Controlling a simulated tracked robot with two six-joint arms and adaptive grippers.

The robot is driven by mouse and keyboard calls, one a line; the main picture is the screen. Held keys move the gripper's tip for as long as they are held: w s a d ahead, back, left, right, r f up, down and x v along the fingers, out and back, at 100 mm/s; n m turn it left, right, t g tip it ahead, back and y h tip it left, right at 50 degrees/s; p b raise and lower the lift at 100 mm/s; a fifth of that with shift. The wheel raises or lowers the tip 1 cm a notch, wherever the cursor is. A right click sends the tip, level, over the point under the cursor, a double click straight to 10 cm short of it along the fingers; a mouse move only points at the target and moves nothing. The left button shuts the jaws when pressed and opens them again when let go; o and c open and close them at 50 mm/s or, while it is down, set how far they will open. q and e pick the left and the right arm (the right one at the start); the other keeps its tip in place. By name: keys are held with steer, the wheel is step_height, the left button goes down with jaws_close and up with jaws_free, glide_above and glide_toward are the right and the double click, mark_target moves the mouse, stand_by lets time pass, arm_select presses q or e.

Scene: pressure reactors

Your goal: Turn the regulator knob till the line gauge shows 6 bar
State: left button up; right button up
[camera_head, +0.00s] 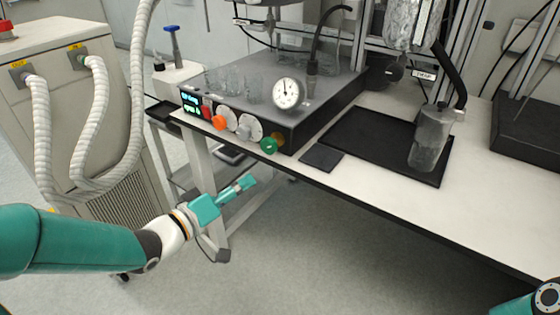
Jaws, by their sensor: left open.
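A round white gauge (287,93) with a dark needle stands at the front of a dark control box on the bench. Its reading is too small to make out. On the box's front face are an orange knob (219,122), a green knob (268,145) and white dials (246,126). The frame shows no readable label telling which one is the regulator knob. My left gripper (246,183) is open and empty. It is in front of the bench, below and left of the green knob, apart from it. My right gripper is out of view.
The dark control box (330,100) bears glassware and a green display (191,104). A black tray (385,140) with a metal cylinder (429,140) and a dark pad (321,158) lie to the right. A cabinet with white hoses (42,140) stands left. The bench front edge is near my gripper.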

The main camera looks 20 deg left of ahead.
mark_target(267, 149)
arm_select(q)
steer(key=shift+t+y, duration=0.5)
steer(key=shift+t, duration=0.3)
steer(key=x, duration=0.5)
steer(key=a+r+b+x, duration=0.1)
steer(key=x, duration=0.4)
steer(key=a+b+x, duration=0.1)
steer(key=x, duration=0.4)
steer(key=shift+w+a+r, duration=0.2)
steer(key=shift+w+r, duration=0.05)
steer(key=shift+w, duration=0.15)
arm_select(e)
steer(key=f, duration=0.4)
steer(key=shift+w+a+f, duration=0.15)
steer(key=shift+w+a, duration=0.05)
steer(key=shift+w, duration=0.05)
arm_select(q)
steer(key=c, duration=1.1)
steer(key=shift+b, duration=0.35)
steer(key=shift+c, duration=0.2)
